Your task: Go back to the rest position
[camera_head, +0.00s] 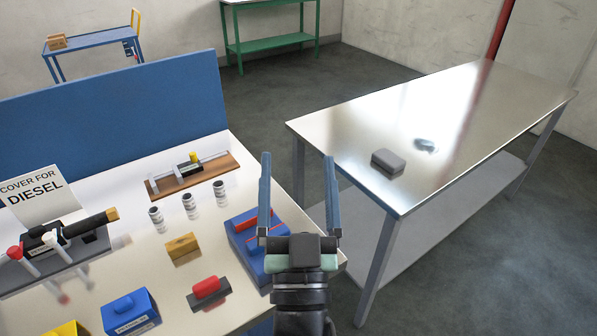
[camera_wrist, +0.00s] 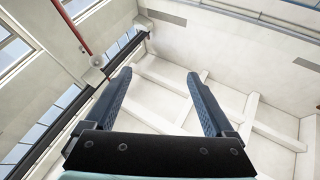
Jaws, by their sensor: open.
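My gripper (camera_head: 297,160) is open, with its two blue fingers spread apart and nothing between them. In the head view it points up and away, in front of the right end of the white worktable (camera_head: 115,262). It hides part of a blue box with red strips (camera_head: 243,229). In the wrist view, the open fingers (camera_wrist: 158,80) frame only the pale wall and ceiling, with windows at the left. No object touches the fingertips.
A steel table (camera_head: 440,110) with a grey block (camera_head: 387,162) stands to the right. The white worktable carries a wooden block (camera_head: 182,246), a red-topped block (camera_head: 207,292), a "DIESEL" sign (camera_head: 38,192) and several small cylinders. A blue panel (camera_head: 110,105) backs it.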

